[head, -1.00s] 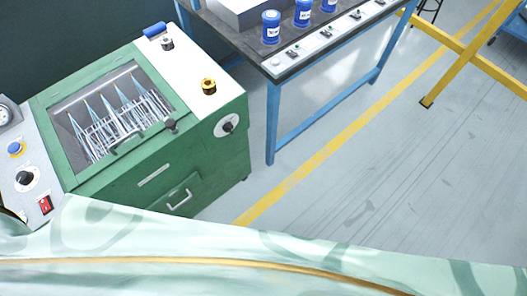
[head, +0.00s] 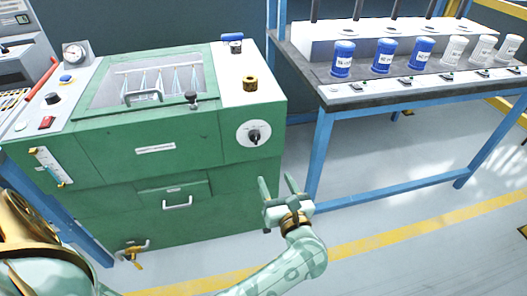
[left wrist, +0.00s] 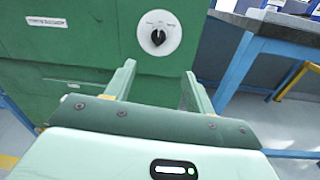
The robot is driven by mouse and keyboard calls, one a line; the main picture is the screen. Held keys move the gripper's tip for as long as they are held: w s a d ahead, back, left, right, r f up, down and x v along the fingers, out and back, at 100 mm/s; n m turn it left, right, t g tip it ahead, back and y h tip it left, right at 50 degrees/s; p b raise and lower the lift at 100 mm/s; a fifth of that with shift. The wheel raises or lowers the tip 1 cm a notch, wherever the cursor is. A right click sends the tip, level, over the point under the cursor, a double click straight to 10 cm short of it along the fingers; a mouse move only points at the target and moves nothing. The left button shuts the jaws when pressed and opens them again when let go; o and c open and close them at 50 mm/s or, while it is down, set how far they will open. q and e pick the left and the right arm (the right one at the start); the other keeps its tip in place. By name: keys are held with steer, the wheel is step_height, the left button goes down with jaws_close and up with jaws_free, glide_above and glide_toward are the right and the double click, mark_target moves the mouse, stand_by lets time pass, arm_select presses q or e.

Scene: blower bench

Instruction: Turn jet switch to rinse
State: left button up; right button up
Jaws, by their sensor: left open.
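The jet switch is a black rotary knob (head: 254,136) on a round white dial plate (head: 243,143), on the front face of the green machine (head: 110,150) at its right side. In the left wrist view the knob (left wrist: 159,37) is upright, pointing about straight up between small labels that I cannot read. My left gripper (head: 277,184) is open and empty, below and slightly right of the dial in the head view, apart from it. In the left wrist view its two fingers (left wrist: 158,82) point toward the machine face, below the dial. My right gripper is not in view.
A blue-legged bench (head: 330,93) with blue and white jars stands right of the machine. A drawer handle (head: 177,203) and a brass tap (head: 135,252) are on the machine's front. A brass knob (head: 250,84) sits on top. The floor in front is clear.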

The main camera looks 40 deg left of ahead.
arm_select(q)
steer(key=b, duration=0.1)
glide_toward(257, 141)
steer(key=b+x, duration=0.2)
steer(key=x, duration=0.7)
steer(key=shift+b, duration=0.35)
steer(key=shift+a, duration=0.1)
steer(key=shift+c, duration=0.2)
steer(key=c, duration=0.9)
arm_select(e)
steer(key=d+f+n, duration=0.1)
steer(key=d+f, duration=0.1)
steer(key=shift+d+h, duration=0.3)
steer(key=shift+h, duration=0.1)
